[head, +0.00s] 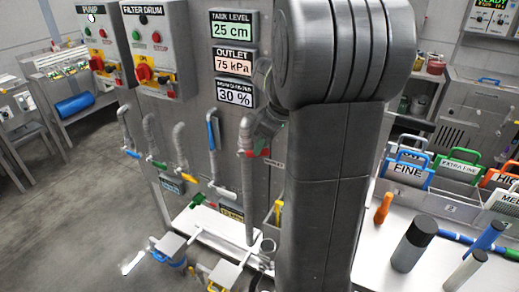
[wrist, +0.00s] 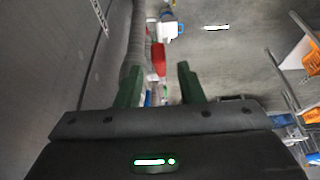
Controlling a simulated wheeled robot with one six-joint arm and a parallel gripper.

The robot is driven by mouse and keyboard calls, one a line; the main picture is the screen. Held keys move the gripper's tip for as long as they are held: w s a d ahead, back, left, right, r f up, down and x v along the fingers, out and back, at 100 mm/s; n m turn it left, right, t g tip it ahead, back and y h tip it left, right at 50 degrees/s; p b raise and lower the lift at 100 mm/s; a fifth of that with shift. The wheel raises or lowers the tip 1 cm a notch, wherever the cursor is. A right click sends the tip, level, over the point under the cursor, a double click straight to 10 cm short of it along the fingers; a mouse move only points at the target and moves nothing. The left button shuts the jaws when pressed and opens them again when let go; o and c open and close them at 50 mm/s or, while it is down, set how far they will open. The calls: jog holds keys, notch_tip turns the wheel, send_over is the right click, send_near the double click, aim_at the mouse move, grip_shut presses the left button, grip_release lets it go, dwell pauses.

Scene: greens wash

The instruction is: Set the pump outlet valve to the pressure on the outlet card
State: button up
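The outlet card (head: 234,62) on the grey panel reads "75 kPa". A grey pipe with a red handle (head: 258,153) runs down the panel below the cards. A small tag beside it is mostly hidden, so I cannot tell which valve this is. My gripper is beside the upper pipe, largely hidden by my arm in the head view. In the wrist view my gripper (wrist: 160,84) has its green fingers apart. The grey pipe (wrist: 136,45) passes by the left finger, and a red piece (wrist: 158,60) shows beyond the gap. I see no pressure reading there.
Pump (head: 98,42) and filter drum (head: 148,45) control boxes hang at upper left. Floor is open at lower left.

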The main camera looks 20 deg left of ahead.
aim_at(251, 154)
jog(key=shift+x, duration=1.7)
grip_shut()
jog(key=shift+r, duration=0.1)
